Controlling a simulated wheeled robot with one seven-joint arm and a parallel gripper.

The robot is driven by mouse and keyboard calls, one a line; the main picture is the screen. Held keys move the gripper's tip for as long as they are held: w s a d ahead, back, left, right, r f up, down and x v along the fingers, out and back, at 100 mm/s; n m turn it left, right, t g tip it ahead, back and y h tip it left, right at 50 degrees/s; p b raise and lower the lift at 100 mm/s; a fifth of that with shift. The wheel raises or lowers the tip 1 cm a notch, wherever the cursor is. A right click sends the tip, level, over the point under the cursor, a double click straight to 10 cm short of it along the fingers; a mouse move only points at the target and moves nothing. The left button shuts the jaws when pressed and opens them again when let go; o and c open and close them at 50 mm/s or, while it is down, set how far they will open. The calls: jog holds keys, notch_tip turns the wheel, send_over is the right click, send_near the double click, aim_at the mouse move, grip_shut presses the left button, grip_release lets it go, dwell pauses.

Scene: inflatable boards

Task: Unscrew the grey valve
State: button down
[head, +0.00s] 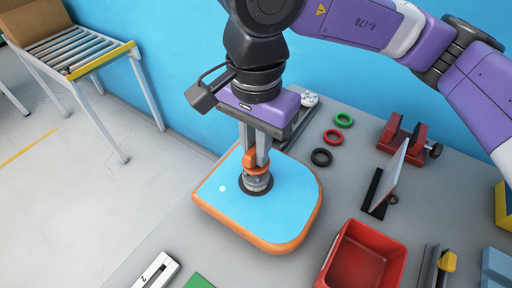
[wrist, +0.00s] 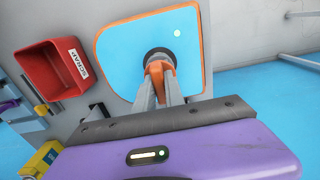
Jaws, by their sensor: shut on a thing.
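The blue inflatable board (head: 290,200) with an orange edge lies on the grey bench. The grey valve (head: 257,184) stands in a dark round opening in its top. In the wrist view, my gripper (wrist: 161,75) reaches to the dark opening in the board (wrist: 120,50). The fingertips hide most of the valve there, so its thread and how far it is turned cannot be seen.
A red scrap bin (head: 373,258) stands right of the board. Green, red and black rings (head: 321,157) lie behind it. A red clamp-like fixture (head: 408,140) and a tilted plate (head: 390,175) stand farther right. A roller stand (head: 70,50) is at the left.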

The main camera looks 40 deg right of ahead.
jog(key=shift+f+b, duration=1.1)
jog(key=shift+b, duration=0.25)
jog(key=c, duration=1.3)
grip_release()
jog(key=shift+c, duration=0.2)
jog(key=shift+r, duration=0.1)
jog(key=shift+r, duration=3.9)
